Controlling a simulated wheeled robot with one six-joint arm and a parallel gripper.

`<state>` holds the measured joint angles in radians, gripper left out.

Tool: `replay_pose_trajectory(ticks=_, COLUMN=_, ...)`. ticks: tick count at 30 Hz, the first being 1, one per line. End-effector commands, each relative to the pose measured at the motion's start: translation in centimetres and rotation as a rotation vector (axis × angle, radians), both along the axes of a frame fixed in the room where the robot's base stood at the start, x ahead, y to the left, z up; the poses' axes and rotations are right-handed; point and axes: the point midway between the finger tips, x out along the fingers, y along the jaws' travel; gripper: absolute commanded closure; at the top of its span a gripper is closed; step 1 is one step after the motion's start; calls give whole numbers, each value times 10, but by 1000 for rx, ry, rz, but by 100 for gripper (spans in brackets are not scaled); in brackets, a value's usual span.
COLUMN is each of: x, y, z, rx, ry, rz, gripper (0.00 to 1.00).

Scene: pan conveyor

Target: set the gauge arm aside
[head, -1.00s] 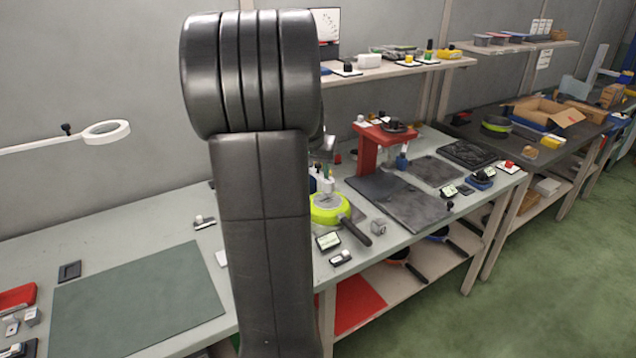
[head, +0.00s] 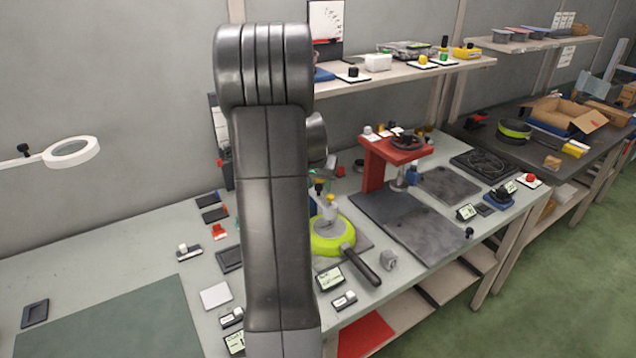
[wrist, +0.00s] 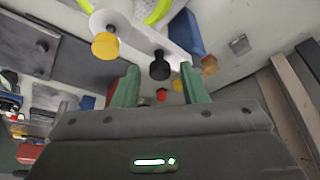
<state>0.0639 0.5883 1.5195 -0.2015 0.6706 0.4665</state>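A lime-green pan (head: 325,240) sits on the bench just right of my arm, its dark handle toward the front. A white piece with knobs (head: 331,210), which looks like the gauge arm, stands over the pan. In the wrist view a white bar (wrist: 150,36) carries a yellow knob (wrist: 105,46) and a black knob (wrist: 159,68), with the pan's green rim (wrist: 160,10) behind. My gripper (wrist: 160,76) is open, its two green fingers apart on either side of the black knob. I cannot tell whether they touch it. In the head view my arm hides most of the gripper.
A red press stand (head: 374,165) and dark plates (head: 425,232) stand right of the pan. A blue block (wrist: 187,32) is close to the right finger. A shelf (head: 420,72) runs along the wall above. A green mat (head: 120,325) lies clear at left.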

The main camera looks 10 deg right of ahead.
Motion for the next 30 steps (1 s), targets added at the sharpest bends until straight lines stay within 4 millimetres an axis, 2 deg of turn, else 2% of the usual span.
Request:
replay_pose_trajectory(ticks=1, x=0, y=0, z=0, rx=0, ry=0, rz=0, gripper=71)
replay_pose_trajectory(ticks=5, x=0, y=0, z=0, rx=0, ry=0, rz=0, gripper=97)
replay_pose_trajectory(ticks=6, x=0, y=0, z=0, rx=0, ry=0, rz=0, gripper=100)
replay_pose_trajectory(ticks=19, x=1, y=-4, z=2, rx=1, ry=-1, rz=52, gripper=100)
replay_pose_trajectory(ticks=30, x=9, y=-19, z=2, rx=1, ry=-3, rz=302, gripper=100)
